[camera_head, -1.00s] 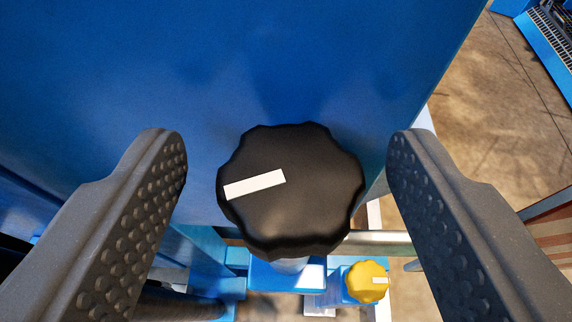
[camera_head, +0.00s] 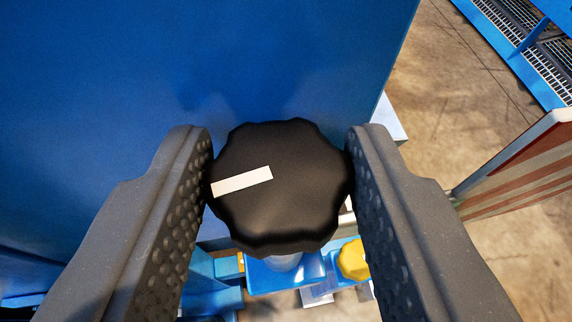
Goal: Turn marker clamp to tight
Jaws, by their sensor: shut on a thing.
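A black scalloped knob (camera_head: 285,205) with a white marker strip (camera_head: 242,181) sits in the middle of the view; I take it to be the marker clamp. The strip points left and slightly down. My gripper (camera_head: 280,165) is shut on the knob, with one studded grey finger against its left side and the other against its right. A pale stem shows below the knob, above a blue bracket (camera_head: 290,274). The sides of the knob behind the fingers are partly hidden.
A large blue panel (camera_head: 200,60) fills the area behind the knob. A yellow knob (camera_head: 353,260) sits lower right, partly hidden by my right finger. A striped board (camera_head: 520,165) stands at the right over bare floor (camera_head: 450,90). A blue grated frame (camera_head: 510,40) is at the top right.

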